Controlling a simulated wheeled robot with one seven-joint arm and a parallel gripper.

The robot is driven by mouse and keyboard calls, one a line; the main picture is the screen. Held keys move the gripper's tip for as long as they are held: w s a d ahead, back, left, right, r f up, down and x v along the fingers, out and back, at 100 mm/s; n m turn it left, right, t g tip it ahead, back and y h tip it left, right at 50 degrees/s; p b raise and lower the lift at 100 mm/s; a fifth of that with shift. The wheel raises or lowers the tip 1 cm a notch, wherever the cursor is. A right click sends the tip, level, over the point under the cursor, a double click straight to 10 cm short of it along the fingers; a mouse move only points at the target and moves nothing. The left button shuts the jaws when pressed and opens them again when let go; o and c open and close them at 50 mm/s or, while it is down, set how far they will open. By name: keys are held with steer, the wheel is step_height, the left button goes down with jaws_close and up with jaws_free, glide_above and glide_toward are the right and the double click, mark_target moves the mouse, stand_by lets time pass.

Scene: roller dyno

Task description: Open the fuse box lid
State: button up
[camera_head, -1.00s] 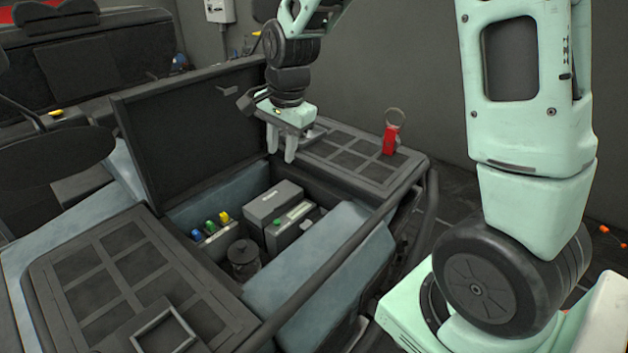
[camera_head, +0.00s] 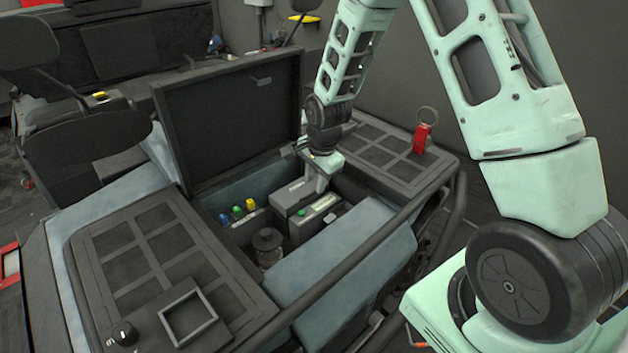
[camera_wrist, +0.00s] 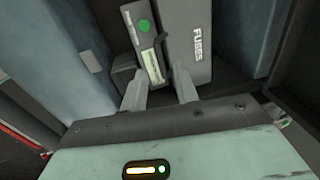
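The fuse box (camera_wrist: 192,42) is a grey box with a flat lid marked "FUSES" in the wrist view. Its lid looks shut. In the head view the fuse box (camera_head: 290,194) sits at the back of the open compartment. A narrower dark box (camera_wrist: 147,40) with a green button and a pale label lies beside it; this box (camera_head: 308,225) is nearer in the head view. My gripper (camera_wrist: 160,84) has its fingers apart with nothing clearly held. It points down over the near ends of both boxes; I cannot tell whether it touches them.
A raised compartment cover (camera_head: 230,120) stands behind the opening. Blue, green and yellow caps (camera_head: 237,210) and a dark round canister (camera_head: 267,245) are left of the boxes. A red tag with a ring (camera_head: 422,135) stands on the right panel. A bar (camera_head: 335,260) crosses in front.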

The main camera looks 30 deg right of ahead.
mark_target(303, 192)
steer(key=shift+w+f, duration=0.15)
steer(key=shift+f, duration=0.6)
steer(key=shift+w+f, duration=0.15)
steer(key=shift+f, duration=0.55)
jaws_close()
steer(key=shift+a+r, duration=0.1)
